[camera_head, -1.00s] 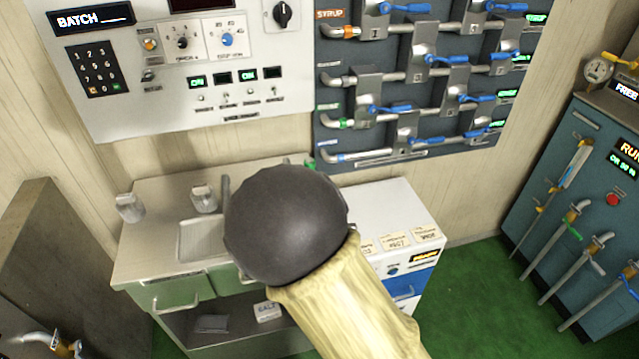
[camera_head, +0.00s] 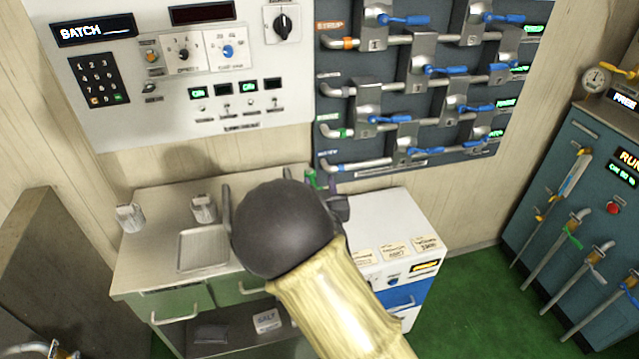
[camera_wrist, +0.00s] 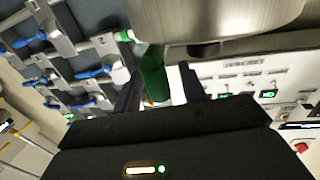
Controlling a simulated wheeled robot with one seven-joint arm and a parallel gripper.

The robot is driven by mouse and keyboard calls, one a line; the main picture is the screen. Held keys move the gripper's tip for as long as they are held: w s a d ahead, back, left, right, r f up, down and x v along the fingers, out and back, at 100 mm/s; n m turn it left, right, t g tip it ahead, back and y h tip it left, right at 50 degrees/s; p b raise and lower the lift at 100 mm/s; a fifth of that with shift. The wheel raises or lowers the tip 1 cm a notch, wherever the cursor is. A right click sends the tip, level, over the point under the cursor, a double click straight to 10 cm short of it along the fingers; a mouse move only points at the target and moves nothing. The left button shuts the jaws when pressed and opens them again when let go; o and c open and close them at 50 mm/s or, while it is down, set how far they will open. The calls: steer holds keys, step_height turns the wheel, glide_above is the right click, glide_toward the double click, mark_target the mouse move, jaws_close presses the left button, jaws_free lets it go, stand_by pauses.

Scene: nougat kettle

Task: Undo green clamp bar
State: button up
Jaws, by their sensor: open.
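The green clamp bar (camera_wrist: 154,74) stands upright in the wrist view, just below a large brushed-metal cylinder (camera_wrist: 215,18). My gripper (camera_wrist: 161,88) is open, with one dark finger on each side of the green bar. I cannot tell whether either finger touches it. In the head view, my arm hides most of the area. A small green piece (camera_head: 311,178) shows just above the arm's dark round joint; it may be the same bar. Part of my gripper shows dark at the right of that joint, and its fingertips are hard to make out there.
A pipe board with blue valve handles (camera_head: 440,110) hangs on the wall behind. A white control panel (camera_head: 190,75) is at its left. A steel counter (camera_head: 150,260) and a white cabinet (camera_head: 405,215) stand below. A teal machine (camera_head: 590,200) is at right; green floor lies between.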

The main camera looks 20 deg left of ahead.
steer(key=shift+w, duration=0.15)
jaws_close()
